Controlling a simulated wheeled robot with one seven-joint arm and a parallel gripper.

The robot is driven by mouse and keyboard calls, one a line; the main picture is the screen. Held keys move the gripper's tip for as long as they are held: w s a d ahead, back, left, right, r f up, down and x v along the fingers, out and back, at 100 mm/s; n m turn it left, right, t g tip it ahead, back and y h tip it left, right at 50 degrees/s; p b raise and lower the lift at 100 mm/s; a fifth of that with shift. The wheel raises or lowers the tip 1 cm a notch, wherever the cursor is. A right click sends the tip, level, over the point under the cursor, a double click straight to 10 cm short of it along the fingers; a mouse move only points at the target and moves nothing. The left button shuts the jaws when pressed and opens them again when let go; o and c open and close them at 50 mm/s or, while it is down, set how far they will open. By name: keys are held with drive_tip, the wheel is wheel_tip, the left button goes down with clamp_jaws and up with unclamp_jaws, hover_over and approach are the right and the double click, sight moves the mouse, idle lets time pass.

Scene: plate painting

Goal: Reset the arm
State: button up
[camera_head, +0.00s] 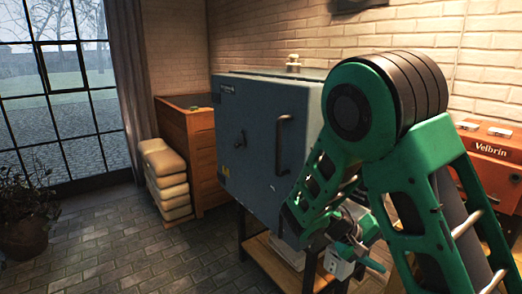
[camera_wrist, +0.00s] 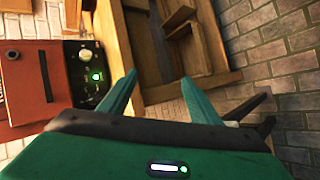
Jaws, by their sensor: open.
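My arm fills the right of the head view, its green links bent at a large black-ringed joint. My gripper is in the wrist view (camera_wrist: 157,82), its two teal fingers spread apart with nothing between them. In the head view the gripper hangs low, in front of the grey kiln-like cabinet (camera_head: 255,130), and is partly hidden by my own links. I cannot tell whether it touches anything there.
An orange machine marked Velbrin (camera_head: 492,150) stands at the right. A wooden cabinet (camera_head: 190,130) and a stack of pale bags (camera_head: 166,180) stand left of the grey cabinet. A potted plant (camera_head: 25,225) is by the window. Paved floor (camera_head: 130,250) at front left is clear.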

drive_tip(key=s+d+r+m+g+y, duration=0.1)
drive_tip(key=s+d+r+m+y, duration=0.1)
drive_tip(key=s+d+y, duration=0.3)
drive_tip(key=s+d+r+m+g+y, duration=0.1)
drive_tip(key=s+d+r+m, duration=0.1)
drive_tip(key=s, duration=0.5)
drive_tip(key=s+r+m+t+y, duration=0.1)
drive_tip(key=s+r+y, duration=0.1)
drive_tip(key=s, duration=0.5)
drive_tip(key=s+a+r+m+t+y, duration=0.1)
drive_tip(key=s+r+y, duration=0.2)
drive_tip(key=s, duration=0.4)
drive_tip(key=shift+a, duration=0.25)
